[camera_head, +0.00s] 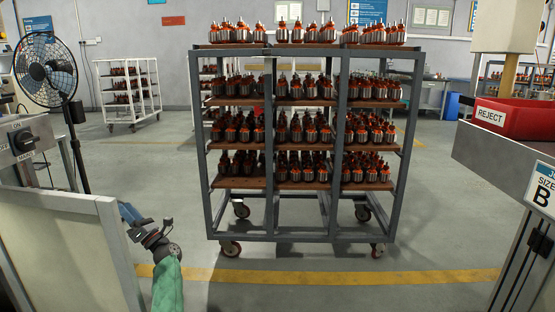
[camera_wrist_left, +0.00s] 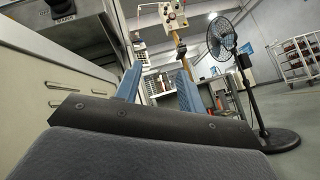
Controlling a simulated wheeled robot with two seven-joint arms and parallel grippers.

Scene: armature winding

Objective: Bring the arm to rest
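My left gripper (camera_head: 130,213) is low at the left in the head view, beside the pale cabinet and above the floor. Its arm comes up from the bottom edge in a green sleeve. In the left wrist view the two blue fingers of the left gripper (camera_wrist_left: 158,82) stand apart with nothing between them. My right gripper and right arm are in neither view.
A grey wheeled rack (camera_head: 340,130) with several shelves of armatures stands ahead. A pale cabinet (camera_head: 85,205) is close at the left, near a black fan (camera_head: 46,70). A bench with a red reject bin (camera_head: 510,117) is at the right. The front floor is clear.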

